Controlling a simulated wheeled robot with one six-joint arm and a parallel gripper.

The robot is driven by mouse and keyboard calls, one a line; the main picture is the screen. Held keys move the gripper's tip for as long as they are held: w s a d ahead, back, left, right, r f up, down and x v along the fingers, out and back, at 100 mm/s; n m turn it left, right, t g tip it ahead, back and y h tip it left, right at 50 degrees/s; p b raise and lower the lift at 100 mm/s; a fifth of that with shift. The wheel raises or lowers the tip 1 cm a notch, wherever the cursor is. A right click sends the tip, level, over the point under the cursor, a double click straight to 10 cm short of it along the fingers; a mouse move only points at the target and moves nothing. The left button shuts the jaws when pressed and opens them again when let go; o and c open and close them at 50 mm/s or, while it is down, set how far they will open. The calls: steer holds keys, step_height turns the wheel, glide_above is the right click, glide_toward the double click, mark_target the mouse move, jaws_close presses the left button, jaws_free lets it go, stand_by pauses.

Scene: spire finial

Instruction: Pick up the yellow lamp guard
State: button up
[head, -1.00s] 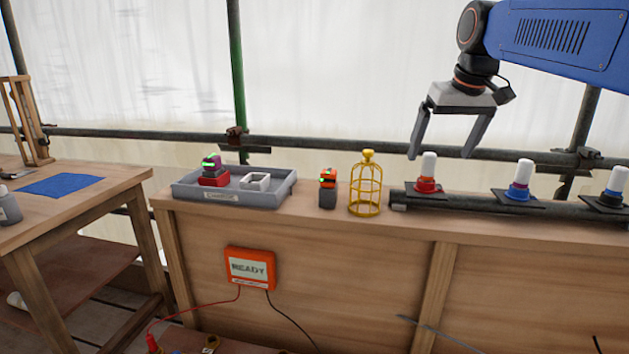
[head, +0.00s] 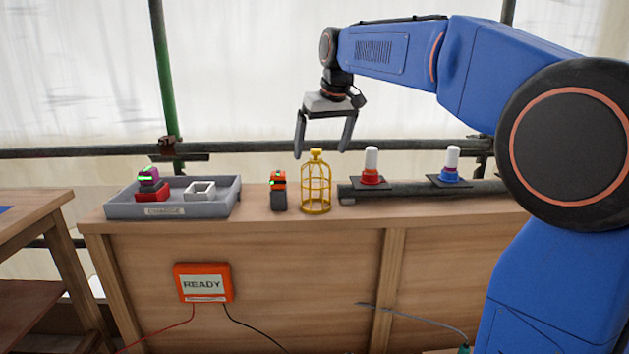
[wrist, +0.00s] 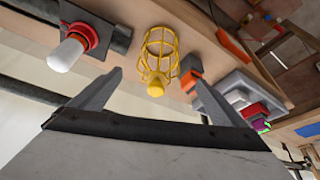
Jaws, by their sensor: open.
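The yellow lamp guard (head: 316,184) is a wire cage with a knob on top. It stands upright on the wooden bench, between the orange and grey device and the pipe with lamps. My gripper (head: 322,156) is open and empty, with its fingers pointing down. In the head view it appears just above the guard's knob; the exact depth gap is hard to tell. In the wrist view the guard (wrist: 159,58) shows beyond the open fingertips (wrist: 157,76), its knob toward me and between them. Nothing is held.
An orange and grey device (head: 278,190) stands close left of the guard. A grey tray (head: 220,207) with a red holder and a white holder is further left. Close right, a pipe (head: 408,191) carries a red-based lamp (head: 371,166) and a blue-based lamp (head: 449,165).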

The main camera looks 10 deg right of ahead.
mark_target(316, 173)
steer(key=x, duration=1)
steer(key=shift+w+f, duration=0.2)
steer(key=shift+w, duration=0.1)
steer(key=c, duration=1.2)
